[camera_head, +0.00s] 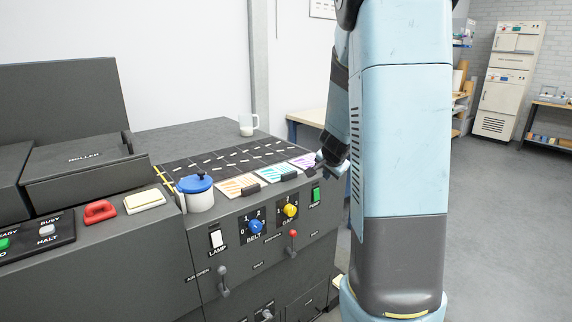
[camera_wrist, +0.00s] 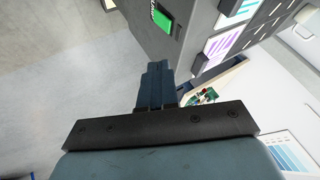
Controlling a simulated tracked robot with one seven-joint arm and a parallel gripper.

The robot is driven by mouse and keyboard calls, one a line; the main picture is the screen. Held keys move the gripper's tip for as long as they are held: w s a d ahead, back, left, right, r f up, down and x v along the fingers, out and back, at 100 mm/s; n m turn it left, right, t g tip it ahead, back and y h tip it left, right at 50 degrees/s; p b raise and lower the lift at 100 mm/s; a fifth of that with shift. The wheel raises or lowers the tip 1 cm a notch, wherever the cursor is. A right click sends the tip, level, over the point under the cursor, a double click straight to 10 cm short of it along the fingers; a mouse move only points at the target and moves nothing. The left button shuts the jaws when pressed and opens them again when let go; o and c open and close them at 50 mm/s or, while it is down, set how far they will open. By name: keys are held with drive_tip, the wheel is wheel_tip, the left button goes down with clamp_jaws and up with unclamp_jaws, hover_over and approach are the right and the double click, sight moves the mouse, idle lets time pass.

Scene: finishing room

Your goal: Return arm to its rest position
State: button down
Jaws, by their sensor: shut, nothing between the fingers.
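My gripper (camera_head: 331,167) hangs by the right front corner of the dark grey machine (camera_head: 262,195), close to the green switch (camera_head: 316,195). My arm comes down partly behind my light blue column. In the wrist view the fingers of my gripper (camera_wrist: 157,68) are together with nothing between them. They point past the machine's edge, and the green switch (camera_wrist: 161,19) shows just beyond the tips. I cannot tell from the views how wide the gap to the machine is.
Red and yellow-white buttons are at the left. A bench (camera_head: 305,118) is behind my arm. Open grey floor (camera_head: 500,210) lies to the right.

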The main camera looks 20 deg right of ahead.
drive_tip(key=s+a+r+n+y, duration=0.2)
drive_tip(key=s+a+r+n, duration=0.3)
drive_tip(key=a, duration=0.3)
drive_tip(key=s+a+r+n+y, duration=0.2)
drive_tip(key=s+a+r+y, duration=0.1)
drive_tip(key=s+a+r, duration=0.35)
drive_tip(key=s+a+r+n+h, duration=0.1)
drive_tip(key=s+a+n, duration=0.2)
drive_tip(key=s, duration=0.6)
drive_tip(key=s+a+r+n+g+h, duration=0.1)
drive_tip(key=s+a+n, duration=0.2)
drive_tip(key=s, duration=0.6)
drive_tip(key=shift+s+a+r+g, duration=0.2)
drive_tip(key=shift+a+r+g, duration=0.1)
drive_tip(key=shift+a+r, duration=0.05)
drive_tip(key=c, duration=1.8)
unclamp_jaws()
